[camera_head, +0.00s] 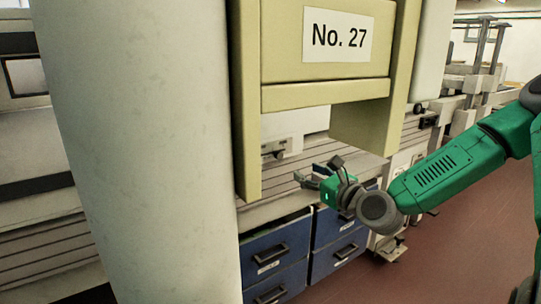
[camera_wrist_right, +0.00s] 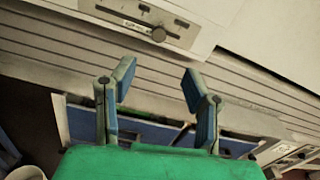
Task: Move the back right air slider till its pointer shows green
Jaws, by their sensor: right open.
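A slider with a dark round knob (camera_head: 279,152) sits on a pale housing behind the cream frame. In the right wrist view the slider plate (camera_wrist_right: 130,20) has its knob (camera_wrist_right: 158,34) toward the plate's right end. The colour its pointer shows is too small to tell. My right gripper (camera_head: 318,170) is open and empty, in front of the slatted side and to the right of the knob in the head view. In the wrist view its spread fingers (camera_wrist_right: 157,80) point toward the slider, apart from it. My left gripper is out of view.
A cream frame marked No. 27 (camera_head: 325,95) and a thick pale column (camera_head: 140,150) stand close in front. Blue drawers (camera_head: 275,252) lie below the slats. Another slider plate (camera_wrist_right: 292,156) shows at lower right in the wrist view. Red floor (camera_head: 450,250) is clear at right.

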